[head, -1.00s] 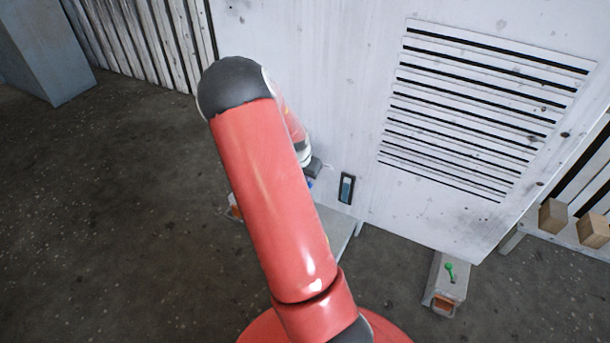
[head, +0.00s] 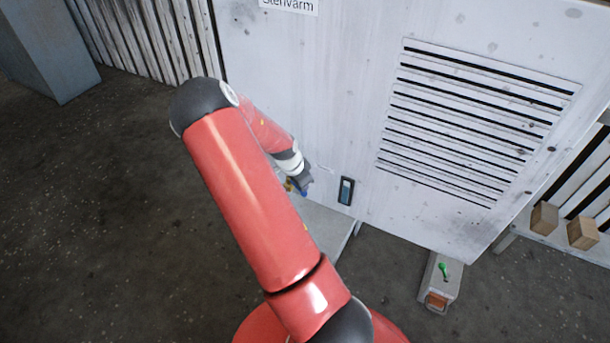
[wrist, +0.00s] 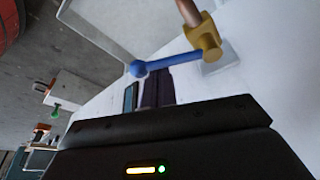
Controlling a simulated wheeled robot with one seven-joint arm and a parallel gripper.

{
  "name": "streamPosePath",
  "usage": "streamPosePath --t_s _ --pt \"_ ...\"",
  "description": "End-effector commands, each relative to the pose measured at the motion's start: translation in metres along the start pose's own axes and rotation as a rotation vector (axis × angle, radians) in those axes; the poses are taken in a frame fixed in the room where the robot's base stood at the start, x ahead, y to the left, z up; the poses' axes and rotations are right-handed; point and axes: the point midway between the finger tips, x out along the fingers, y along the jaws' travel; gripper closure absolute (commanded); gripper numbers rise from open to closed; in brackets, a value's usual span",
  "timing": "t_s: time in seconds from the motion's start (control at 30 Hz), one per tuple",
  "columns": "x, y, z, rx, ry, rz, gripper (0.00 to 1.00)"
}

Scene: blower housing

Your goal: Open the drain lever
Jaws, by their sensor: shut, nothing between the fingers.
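A blue lever (wrist: 170,63) with a round ball end sits on a brass valve (wrist: 204,40) under a copper pipe (wrist: 188,12) in the wrist view. The lever lies sideways, roughly across the pipe's line. My gripper (wrist: 156,90) is shut and empty, its dark fingers just below the lever in the picture; a small gap shows between them. In the head view my gripper (head: 304,182) is by the white housing's lower left, with a bit of blue (head: 303,193) and brass (head: 288,185) beside it, mostly hidden by my arm. No label shows which lever is the drain.
The white housing (head: 340,90) has a louvred vent (head: 475,120) and a small dark gauge window (head: 346,191). Wooden blocks (head: 544,218) sit on a shelf at right. The left floor is clear.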

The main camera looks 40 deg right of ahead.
Motion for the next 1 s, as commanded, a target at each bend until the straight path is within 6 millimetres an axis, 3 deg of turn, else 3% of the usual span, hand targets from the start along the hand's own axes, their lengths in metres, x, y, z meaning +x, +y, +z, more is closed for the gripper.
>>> streamPosePath --t_s 1.0 --pt "-0.015 -0.014 0.05 0.888 -0.001 0.285 1.0"
